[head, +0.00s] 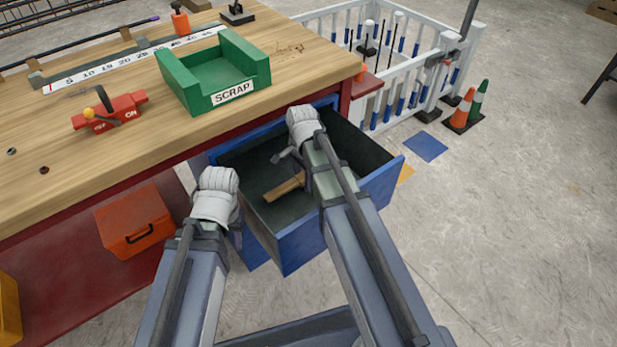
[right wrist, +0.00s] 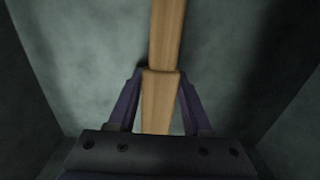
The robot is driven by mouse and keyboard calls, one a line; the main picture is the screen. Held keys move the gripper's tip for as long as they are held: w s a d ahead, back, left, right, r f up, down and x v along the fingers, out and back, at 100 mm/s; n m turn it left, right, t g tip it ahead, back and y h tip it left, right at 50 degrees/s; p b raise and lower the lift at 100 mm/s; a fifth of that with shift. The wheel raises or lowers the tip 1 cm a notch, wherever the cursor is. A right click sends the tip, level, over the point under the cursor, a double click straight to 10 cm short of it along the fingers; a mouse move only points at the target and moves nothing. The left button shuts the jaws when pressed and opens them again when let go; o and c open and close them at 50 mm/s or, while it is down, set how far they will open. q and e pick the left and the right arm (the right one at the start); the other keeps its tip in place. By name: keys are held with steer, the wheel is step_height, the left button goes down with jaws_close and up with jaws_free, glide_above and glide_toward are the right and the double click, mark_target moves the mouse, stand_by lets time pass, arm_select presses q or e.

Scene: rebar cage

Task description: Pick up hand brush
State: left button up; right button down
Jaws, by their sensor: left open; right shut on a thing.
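The hand brush shows as a light wooden handle (head: 284,188) low inside the open blue drawer (head: 344,223); its bristle end is not visible. In the right wrist view the wooden handle (right wrist: 166,35) runs up the middle of the picture. My right gripper (right wrist: 160,85) is shut on it, one dark finger on each side. In the head view my right arm reaches over the drawer and partly hides the brush. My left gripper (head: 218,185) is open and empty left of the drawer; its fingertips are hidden.
The wooden workbench (head: 110,150) holds a green SCRAP tray (head: 252,62) and a red ON/OFF switch (head: 110,112). An orange drawer (head: 134,222) is below. A white fence (head: 400,112) and traffic cones (head: 461,108) stand behind.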

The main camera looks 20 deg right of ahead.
steer(key=shift+r, duration=0.2)
stand_by(0.4)
steer(key=shift+s+r+p, duration=0.1)
steer(key=shift+r+p, duration=0.45)
steer(key=shift+p, duration=0.2)
steer(key=s, duration=0.1)
steer(key=s+d, duration=0.1)
steer(key=s, duration=0.2)
steer(key=shift+d+f, duration=0.15)
steer(key=shift+d, duration=0.1)
step_height(320, 180, up, 14)
steer(key=p, duration=1.3)
steer(key=shift+w, duration=0.25)
steer(key=shift+f, duration=0.1)
steer(key=c, duration=0.9)
jaws_free()
jaws_close()
